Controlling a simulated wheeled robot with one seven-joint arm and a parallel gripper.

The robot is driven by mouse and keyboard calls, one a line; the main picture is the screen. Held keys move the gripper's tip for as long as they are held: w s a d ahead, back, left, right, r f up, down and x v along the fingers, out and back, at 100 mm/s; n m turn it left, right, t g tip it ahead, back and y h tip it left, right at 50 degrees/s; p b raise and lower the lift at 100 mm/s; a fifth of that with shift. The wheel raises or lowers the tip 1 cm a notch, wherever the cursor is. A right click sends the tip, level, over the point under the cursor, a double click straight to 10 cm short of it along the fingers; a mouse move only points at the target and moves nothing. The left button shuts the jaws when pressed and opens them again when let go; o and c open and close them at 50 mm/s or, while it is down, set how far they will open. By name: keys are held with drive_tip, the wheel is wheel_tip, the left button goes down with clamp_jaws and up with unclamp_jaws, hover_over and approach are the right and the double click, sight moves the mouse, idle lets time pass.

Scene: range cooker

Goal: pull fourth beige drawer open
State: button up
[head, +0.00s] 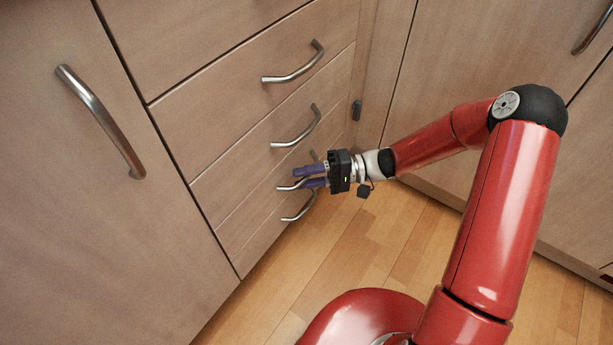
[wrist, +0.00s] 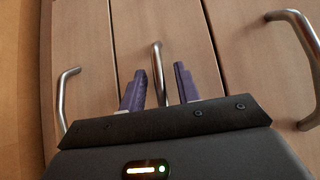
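The beige drawers stand in a stack in the head view, and their fronts look flush and shut. Counting the panel at the top edge as first, the fourth drawer's curved metal handle (head: 287,188) is the second from the bottom. My gripper (head: 306,177) is at this handle, with its purple fingers pointing at the drawer front and partly hiding it. In the wrist view, the handle (wrist: 157,80) runs between the two spread fingers (wrist: 160,70), with a gap on each side. The gripper is open. The fourth drawer's front (wrist: 145,30) fills the middle of that view.
The lowest drawer's handle (head: 298,208) is just below my gripper, and the third drawer's handle (head: 300,130) is above it. A cupboard door (head: 90,200) with a long handle (head: 100,115) is at left. Cupboards meet at a corner on the right. Wooden floor (head: 330,250) lies clear in front.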

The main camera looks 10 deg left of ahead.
clamp_jaws()
